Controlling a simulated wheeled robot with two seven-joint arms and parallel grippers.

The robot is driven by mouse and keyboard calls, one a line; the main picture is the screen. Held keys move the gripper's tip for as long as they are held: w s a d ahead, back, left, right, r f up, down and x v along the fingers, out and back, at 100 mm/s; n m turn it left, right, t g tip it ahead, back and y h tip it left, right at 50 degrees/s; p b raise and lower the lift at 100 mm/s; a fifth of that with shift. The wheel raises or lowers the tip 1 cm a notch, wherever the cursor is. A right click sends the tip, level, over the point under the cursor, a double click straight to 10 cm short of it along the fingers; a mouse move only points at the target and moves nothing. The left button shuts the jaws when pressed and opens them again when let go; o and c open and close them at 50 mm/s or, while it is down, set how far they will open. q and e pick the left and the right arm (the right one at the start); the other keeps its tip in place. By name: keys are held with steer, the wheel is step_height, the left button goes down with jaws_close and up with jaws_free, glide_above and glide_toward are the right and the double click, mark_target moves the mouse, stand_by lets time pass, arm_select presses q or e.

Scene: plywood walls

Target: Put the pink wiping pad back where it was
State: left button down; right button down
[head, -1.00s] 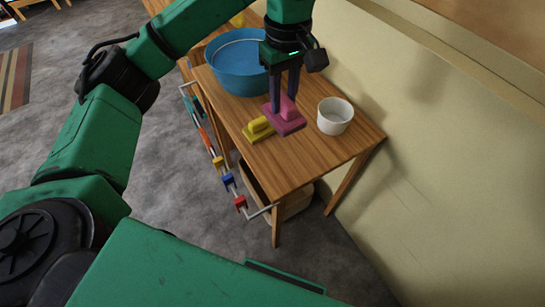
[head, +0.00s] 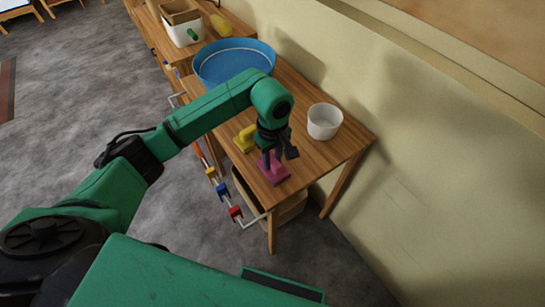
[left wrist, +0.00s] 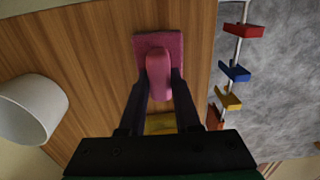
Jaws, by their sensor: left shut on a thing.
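The pink wiping pad (head: 276,175) is at the near part of the wooden table, in front of the yellow pad (head: 243,139). My left gripper (head: 270,157) is shut on the pink pad's handle. In the left wrist view the pink pad (left wrist: 158,46) sits between my left gripper's fingers (left wrist: 159,85), its flat base against or just above the wood; I cannot tell which. The yellow pad (left wrist: 160,123) is partly hidden behind the fingers there. My right gripper is not in view.
A white cup (head: 324,122) stands to the right of the pads, near the wall. A blue basin (head: 232,62) stands farther back on the table (head: 315,160). A rail with coloured clips (head: 222,190) runs along the table's left side. Bare wood lies around the pink pad.

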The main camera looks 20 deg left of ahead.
mark_target(273, 159)
arm_select(q)
steer(key=c, duration=0.6)
jaws_free()
steer(key=shift+r, duration=0.45)
step_height(273, 159, up, 11)
steer(key=shift+r+b, duration=0.1)
steer(key=shift+b, duration=1.1)
